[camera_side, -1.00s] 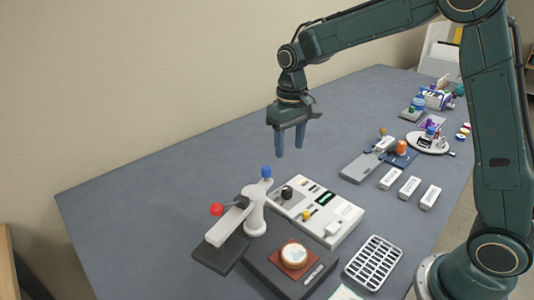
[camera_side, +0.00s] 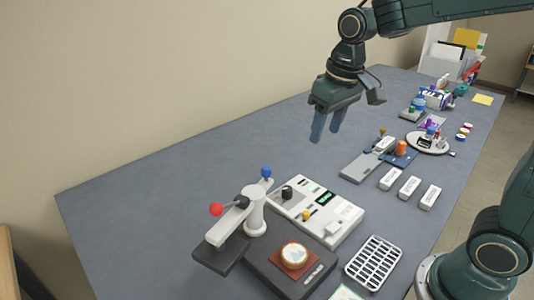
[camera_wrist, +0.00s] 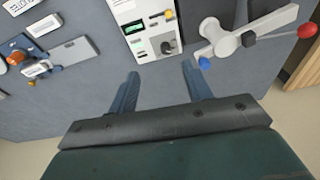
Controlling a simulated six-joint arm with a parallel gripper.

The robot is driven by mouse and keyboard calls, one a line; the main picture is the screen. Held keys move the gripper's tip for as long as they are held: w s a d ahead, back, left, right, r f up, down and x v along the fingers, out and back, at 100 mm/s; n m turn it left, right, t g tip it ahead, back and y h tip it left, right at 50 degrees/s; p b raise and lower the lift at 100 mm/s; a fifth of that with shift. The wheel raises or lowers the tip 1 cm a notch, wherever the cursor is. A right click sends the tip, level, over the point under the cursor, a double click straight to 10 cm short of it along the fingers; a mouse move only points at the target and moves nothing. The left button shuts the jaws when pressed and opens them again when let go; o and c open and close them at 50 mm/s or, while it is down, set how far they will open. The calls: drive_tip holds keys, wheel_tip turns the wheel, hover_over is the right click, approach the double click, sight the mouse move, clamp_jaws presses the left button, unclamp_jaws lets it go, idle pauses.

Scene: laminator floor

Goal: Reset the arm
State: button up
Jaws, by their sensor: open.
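My gripper (camera_side: 328,124) is open and empty, held in the air above the grey table (camera_side: 160,185). In the side view its two blue fingers point down, behind the white control panel. In the wrist view the two fingers of my gripper (camera_wrist: 162,88) stand apart with only bare table between them.
A white lever stand (camera_side: 254,212) with red and blue knobs stands at the front, beside the white control panel (camera_side: 338,222). A white rack (camera_side: 373,262), several white boxes (camera_side: 409,187) and a round tray (camera_side: 442,147) lie to the right. The table's left half is clear.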

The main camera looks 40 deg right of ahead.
drive_tip(key=s+r+t, duration=0.1)
drive_tip(key=s+t, duration=0.2)
drive_tip(key=s, duration=1.4)
drive_tip(key=shift+d+n+t, duration=0.15)
drive_tip(key=shift+n+t, duration=0.15)
